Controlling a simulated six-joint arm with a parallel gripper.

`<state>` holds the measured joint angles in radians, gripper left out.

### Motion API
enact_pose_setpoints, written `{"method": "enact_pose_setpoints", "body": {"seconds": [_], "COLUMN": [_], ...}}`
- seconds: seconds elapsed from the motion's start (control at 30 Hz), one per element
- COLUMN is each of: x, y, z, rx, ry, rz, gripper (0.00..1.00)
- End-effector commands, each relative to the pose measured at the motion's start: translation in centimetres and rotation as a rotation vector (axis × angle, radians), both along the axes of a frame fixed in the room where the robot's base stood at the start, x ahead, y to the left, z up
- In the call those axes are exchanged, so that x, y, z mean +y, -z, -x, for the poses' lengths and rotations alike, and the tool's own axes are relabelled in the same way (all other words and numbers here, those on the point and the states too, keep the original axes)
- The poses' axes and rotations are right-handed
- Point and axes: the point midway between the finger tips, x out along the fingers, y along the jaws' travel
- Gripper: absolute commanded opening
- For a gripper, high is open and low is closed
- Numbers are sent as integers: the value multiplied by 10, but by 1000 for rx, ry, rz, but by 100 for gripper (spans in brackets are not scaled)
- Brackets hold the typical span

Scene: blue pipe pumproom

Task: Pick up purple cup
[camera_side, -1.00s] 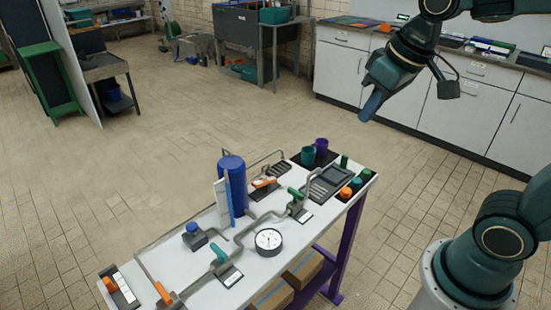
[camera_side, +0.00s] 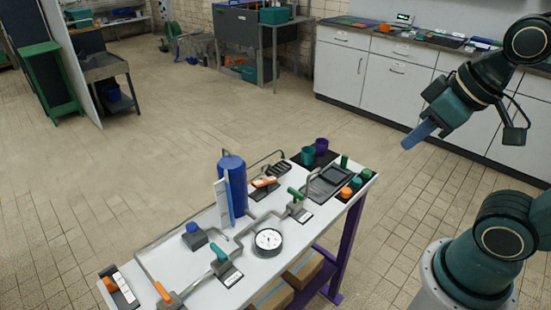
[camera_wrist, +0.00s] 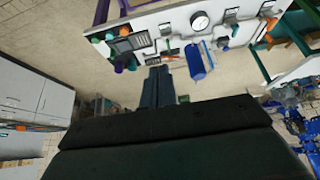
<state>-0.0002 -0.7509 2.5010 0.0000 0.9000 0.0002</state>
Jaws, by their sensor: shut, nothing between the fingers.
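The purple cup (camera_side: 321,146) stands upright on a dark mat at the far right end of the white table, next to a teal cup (camera_side: 307,156). In the wrist view the purple cup (camera_wrist: 119,68) is small, left of my fingers. My gripper (camera_side: 408,143) is shut and empty, in the air to the right of the cups and well apart from them, with its blue fingers pointing down-left. In the wrist view the shut fingers (camera_wrist: 155,75) point up toward the table.
The white table (camera_side: 210,220) also carries a blue cylinder (camera_side: 233,185), grey pipes with valve handles, a gauge (camera_side: 268,241), a grey tray (camera_side: 328,183) and small orange and teal pieces near the cups. White cabinets (camera_side: 390,85) stand behind. Air between gripper and cups is clear.

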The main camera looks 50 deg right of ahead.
Motion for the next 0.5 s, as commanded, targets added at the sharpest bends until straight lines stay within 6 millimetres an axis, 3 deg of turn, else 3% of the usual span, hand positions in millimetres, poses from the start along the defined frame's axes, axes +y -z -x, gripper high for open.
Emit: {"method": "enact_pose_setpoints", "body": {"seconds": [0.5], "x": [0], "y": [0], "z": [0], "rx": [0], "ry": [0], "rz": [0], "gripper": [2]}}
